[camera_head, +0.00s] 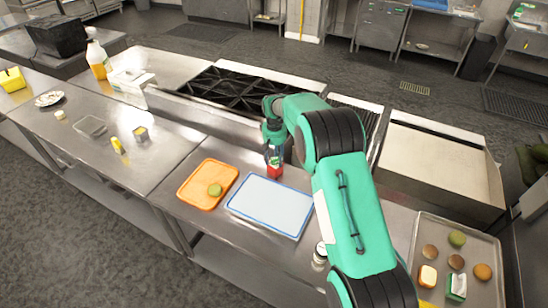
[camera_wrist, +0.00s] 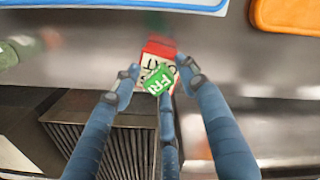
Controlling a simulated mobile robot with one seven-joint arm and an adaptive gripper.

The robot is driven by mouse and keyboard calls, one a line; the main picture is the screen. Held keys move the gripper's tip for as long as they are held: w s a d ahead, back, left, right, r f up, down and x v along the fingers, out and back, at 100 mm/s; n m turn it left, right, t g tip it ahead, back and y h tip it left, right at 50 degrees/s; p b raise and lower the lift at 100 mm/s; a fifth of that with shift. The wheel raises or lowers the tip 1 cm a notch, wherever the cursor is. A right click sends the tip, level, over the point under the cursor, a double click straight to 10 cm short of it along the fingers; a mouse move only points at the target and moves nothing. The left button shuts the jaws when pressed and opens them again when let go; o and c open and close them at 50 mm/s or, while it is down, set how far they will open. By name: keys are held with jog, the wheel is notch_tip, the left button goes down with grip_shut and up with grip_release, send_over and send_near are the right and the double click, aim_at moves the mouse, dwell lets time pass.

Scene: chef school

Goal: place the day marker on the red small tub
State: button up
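The day marker (camera_wrist: 158,79) is a small green block with white "FRI" lettering, between the fingertips of my gripper (camera_wrist: 160,77). The fingers close in around it and appear to hold it. The red small tub (camera_wrist: 158,50), red with a pale lettered face, is directly behind the marker in the wrist view and partly hidden by it. In the head view, my gripper (camera_head: 274,147) points down over the red tub (camera_head: 275,172), with the marker (camera_head: 275,160) just above it. I cannot tell whether marker and tub touch.
The tub stands on the steel counter behind a blue-rimmed white board (camera_head: 270,205). The stove (camera_head: 240,95) is behind. A metal tray (camera_head: 450,232) with several items is at right.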

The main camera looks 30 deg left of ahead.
aim_at(275, 159)
jog(key=shift+r, duration=0.1)
notch_tip(275, 159, up, 12)
jog(key=shift+b, duration=0.35)
dwell(0.5)
dwell(0.6)
jog(key=shift+r, duration=0.1)
